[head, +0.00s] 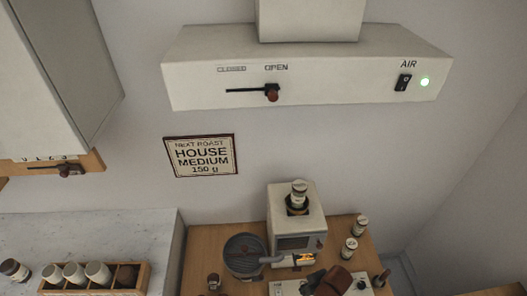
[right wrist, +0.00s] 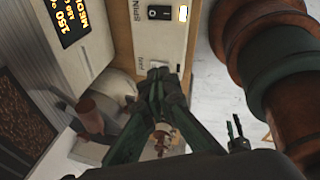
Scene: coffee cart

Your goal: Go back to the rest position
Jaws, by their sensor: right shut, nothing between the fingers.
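My right gripper (right wrist: 160,82) shows in the right wrist view, its dark green fingers brought together at the tips with nothing between them. The tips are close in front of a pale panel (right wrist: 158,45) with a black switch and a lit lamp; I cannot tell whether they touch it. In the head view, a brown and dark part of my right arm shows at the bottom edge, in front of the roaster (head: 296,215); the fingertips are not clear there. My left gripper is in neither view.
The roaster and a round dark pan (head: 245,255) stand on the wooden counter (head: 205,240). Two small jars (head: 350,248) stand to their right. A wooden rack (head: 133,277) with cups sits on the left counter. A hood (head: 330,75) with a slider and lit lamp hangs above.

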